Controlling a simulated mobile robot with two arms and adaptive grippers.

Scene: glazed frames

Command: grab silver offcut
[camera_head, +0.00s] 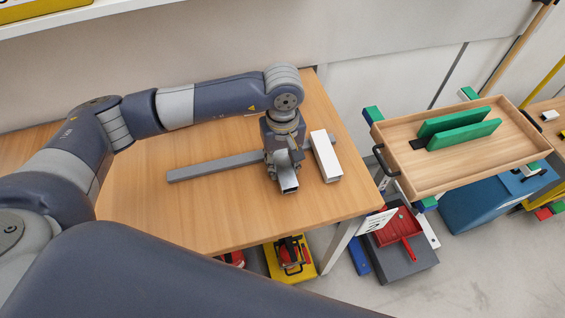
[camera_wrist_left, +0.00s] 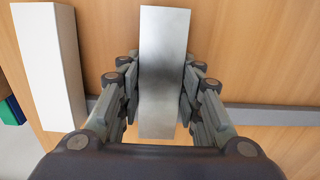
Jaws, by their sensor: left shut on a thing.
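The silver offcut (camera_wrist_left: 164,75) is a short metal bar between the fingers of my left gripper (camera_wrist_left: 163,95) in the left wrist view. The fingers press on its two long sides. In the head view the near end of the silver offcut (camera_head: 289,186) shows below my left gripper (camera_head: 284,172), and the rest is hidden by the gripper. Whether it touches the table cannot be told. My right gripper is not in view.
A white block (camera_head: 326,157) lies just right of the gripper on the wooden table (camera_head: 230,222). A long grey bar (camera_head: 205,169) lies left of and behind it. A wooden tray (camera_head: 466,165) with green pieces stands to the right. The table's front left is clear.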

